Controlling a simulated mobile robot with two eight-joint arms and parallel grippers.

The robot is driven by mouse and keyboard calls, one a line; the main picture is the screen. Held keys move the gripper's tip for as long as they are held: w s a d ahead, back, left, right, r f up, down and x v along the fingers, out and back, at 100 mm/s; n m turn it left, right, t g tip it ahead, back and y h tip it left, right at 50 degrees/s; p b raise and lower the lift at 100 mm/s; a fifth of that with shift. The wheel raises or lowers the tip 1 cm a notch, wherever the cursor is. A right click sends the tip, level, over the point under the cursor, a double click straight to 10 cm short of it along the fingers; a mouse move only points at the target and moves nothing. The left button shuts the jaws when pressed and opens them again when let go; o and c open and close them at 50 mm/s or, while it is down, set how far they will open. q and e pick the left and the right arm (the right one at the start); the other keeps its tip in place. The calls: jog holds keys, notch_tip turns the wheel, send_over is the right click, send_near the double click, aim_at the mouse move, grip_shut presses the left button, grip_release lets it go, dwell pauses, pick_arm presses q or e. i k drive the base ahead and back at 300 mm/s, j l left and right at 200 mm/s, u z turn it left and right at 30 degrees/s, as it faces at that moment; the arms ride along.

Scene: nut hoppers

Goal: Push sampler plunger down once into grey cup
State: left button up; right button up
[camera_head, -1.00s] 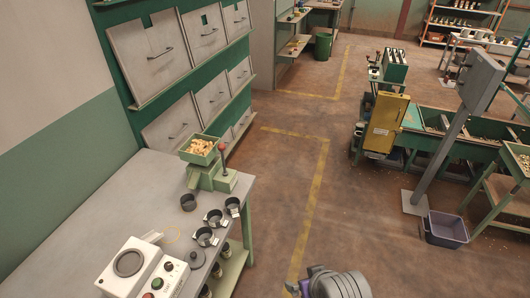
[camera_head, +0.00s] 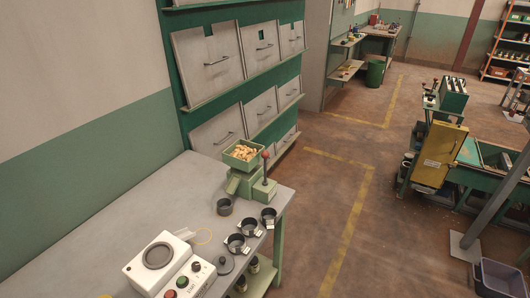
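The sampler (camera_head: 240,184) is a green device at the far right end of the grey workbench, with a tray of pale nuts (camera_head: 241,153) on top. A plunger with a red knob (camera_head: 266,155) stands upright on a green block at its right side. A dark grey cup (camera_head: 224,207) stands on the bench just in front of the sampler, apart from the plunger. Neither of my grippers is in view.
Two dark cups with pale labels (camera_head: 236,243) (camera_head: 249,227) and a dark round lid (camera_head: 225,264) lie near the bench's right edge. A white control box (camera_head: 170,268) stands in front. Floor right of the workbench (camera_head: 140,215) is clear.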

aim_at(265, 155)
jog(key=i+l, duration=1.15)
jog(key=i, duration=0.15)
jog(key=u, duration=1.35)
